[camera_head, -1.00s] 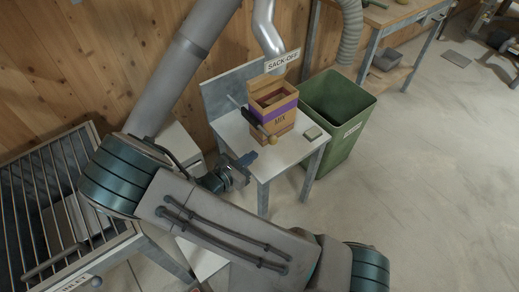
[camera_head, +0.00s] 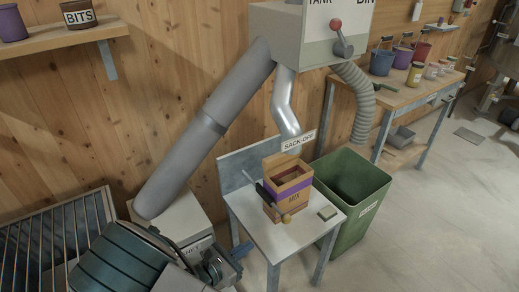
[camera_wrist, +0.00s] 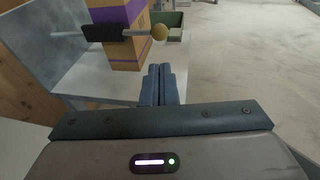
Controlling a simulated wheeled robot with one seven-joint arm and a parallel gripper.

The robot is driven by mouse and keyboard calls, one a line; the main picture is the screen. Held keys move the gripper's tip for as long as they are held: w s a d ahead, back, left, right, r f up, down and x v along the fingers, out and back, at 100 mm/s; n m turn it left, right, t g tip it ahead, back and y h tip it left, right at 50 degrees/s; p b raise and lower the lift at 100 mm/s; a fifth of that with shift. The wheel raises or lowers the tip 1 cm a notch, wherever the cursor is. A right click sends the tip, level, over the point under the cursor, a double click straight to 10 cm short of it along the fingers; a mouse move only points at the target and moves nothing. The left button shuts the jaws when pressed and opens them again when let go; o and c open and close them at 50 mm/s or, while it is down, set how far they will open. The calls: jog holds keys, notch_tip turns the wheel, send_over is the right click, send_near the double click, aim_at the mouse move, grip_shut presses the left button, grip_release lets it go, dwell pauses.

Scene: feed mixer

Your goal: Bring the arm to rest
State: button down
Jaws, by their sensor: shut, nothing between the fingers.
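My gripper (camera_wrist: 159,84) is shut and empty in the wrist view, its two blue-grey fingers together. In the head view my gripper (camera_head: 237,252) is at the lower middle, beside the left edge of the small white table (camera_head: 262,233). A cardboard MIX box (camera_head: 287,196) with a purple band stands upright on that table.
A green bin (camera_head: 352,195) stands right of the table. A metal grate (camera_head: 55,245) is at the lower left. A TANK BIN housing (camera_head: 305,35) with a red-knobbed lever hangs above. A workbench (camera_head: 415,95) holds several pots.

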jog(key=s+d+r+m+g+y+p, duration=0.2)
jog(key=d+r+m+g, duration=0.9)
jog(key=d+m, duration=0.35)
jog(key=s+d+r+m+t+y+p, duration=0.1)
jog(key=s+d+r+m+y, duration=0.3)
jog(key=r+m, duration=0.2)
jog(key=s+d+r+m+y+p, duration=0.1)
jog(key=s+d+r+m+y, duration=0.3)
jog(key=r+m, duration=0.3)
jog(key=shift+d+r+t, duration=0.3)
jog(key=shift+r+t, duration=0.1)
jog(key=shift+r, duration=0.8)
jog(key=shift+m, duration=0.25)
